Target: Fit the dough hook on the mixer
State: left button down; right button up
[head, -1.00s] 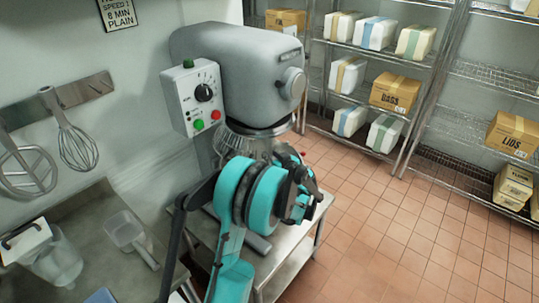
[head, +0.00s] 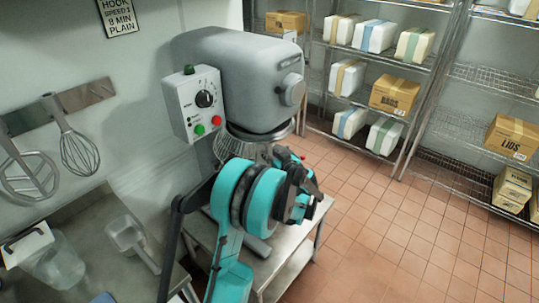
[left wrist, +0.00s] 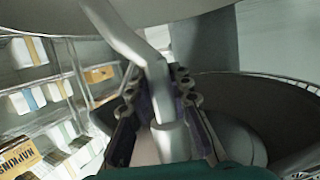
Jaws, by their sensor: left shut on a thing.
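The grey stand mixer (head: 235,75) stands on a low metal table, with a control box on its side and a wire guard (head: 235,143) under its head. My left gripper (left wrist: 160,95) is shut on the dough hook (left wrist: 125,38), a bent pale metal rod with a thicker shank between the fingers. In the head view my teal left arm is in front of the bowl area and hides the hook and most of the gripper. In the left wrist view the hook is close under the mixer head; whether it touches the drive is unclear. My right gripper is out of view.
A whisk (head: 78,148) and a flat beater (head: 28,175) hang on the wall rack at left. A clear jug (head: 58,262) and a scoop (head: 125,235) are on the left counter. Shelves with boxes (head: 394,92) stand behind; the tiled floor at right is clear.

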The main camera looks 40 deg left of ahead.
pick_arm(q)
jog(key=shift+w+r, duration=0.1)
jog(key=shift+r, duration=0.35)
